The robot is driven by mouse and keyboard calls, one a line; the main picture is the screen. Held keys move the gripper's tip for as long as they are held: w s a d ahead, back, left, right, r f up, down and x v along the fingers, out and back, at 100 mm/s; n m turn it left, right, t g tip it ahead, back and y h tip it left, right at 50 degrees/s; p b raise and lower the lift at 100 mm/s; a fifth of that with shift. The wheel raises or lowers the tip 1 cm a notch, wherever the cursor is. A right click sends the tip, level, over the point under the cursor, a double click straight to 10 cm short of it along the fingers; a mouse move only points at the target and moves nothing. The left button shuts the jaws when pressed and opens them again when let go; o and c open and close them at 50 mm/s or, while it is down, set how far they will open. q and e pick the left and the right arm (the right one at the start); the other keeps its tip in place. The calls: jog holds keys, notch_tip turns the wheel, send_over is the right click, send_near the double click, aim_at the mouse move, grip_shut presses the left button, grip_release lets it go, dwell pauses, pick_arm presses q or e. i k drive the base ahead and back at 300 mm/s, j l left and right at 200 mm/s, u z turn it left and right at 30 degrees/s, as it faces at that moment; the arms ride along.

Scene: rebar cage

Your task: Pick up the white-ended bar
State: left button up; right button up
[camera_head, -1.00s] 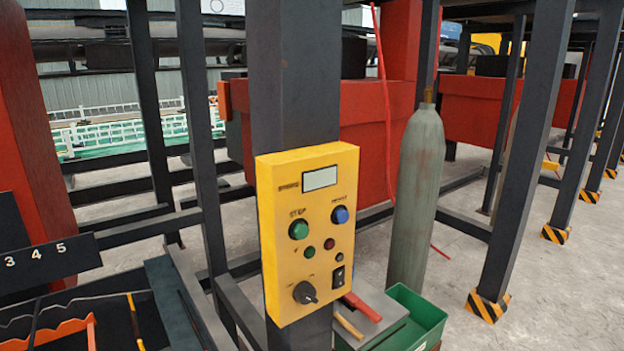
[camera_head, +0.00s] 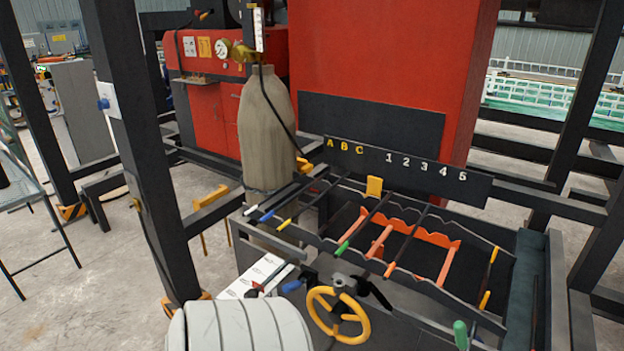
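The white-ended bar lies at the left side of the dark rack (camera_head: 500,262), with its white end (camera_head: 250,210) leftmost in a row of coloured ends. Beside it are a blue-ended bar (camera_head: 267,215) and a yellow-ended bar (camera_head: 284,224). The bars run from these ends up and to the right, across the rack under the A B C letters. Their far ends are hard to make out.
A green-ended bar (camera_head: 342,249) and an orange-ended bar (camera_head: 390,269) lie in the rack's middle. A sign board (camera_head: 405,165) reads A B C and 1 to 5. A gas cylinder (camera_head: 266,130) stands behind the rack. A yellow handwheel (camera_head: 338,314) is in front.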

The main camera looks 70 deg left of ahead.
aim_at(278, 192)
jog(key=k+j+u, duration=0.1)
jog(key=j, duration=0.35)
jog(key=k+j, duration=0.2)
jog(key=j, duration=0.2)
jog(key=k+j+u, duration=0.15)
jog(key=j, duration=0.3)
jog(key=k+j, duration=0.1)
jog(key=j, duration=0.35)
jog(key=u, duration=0.05)
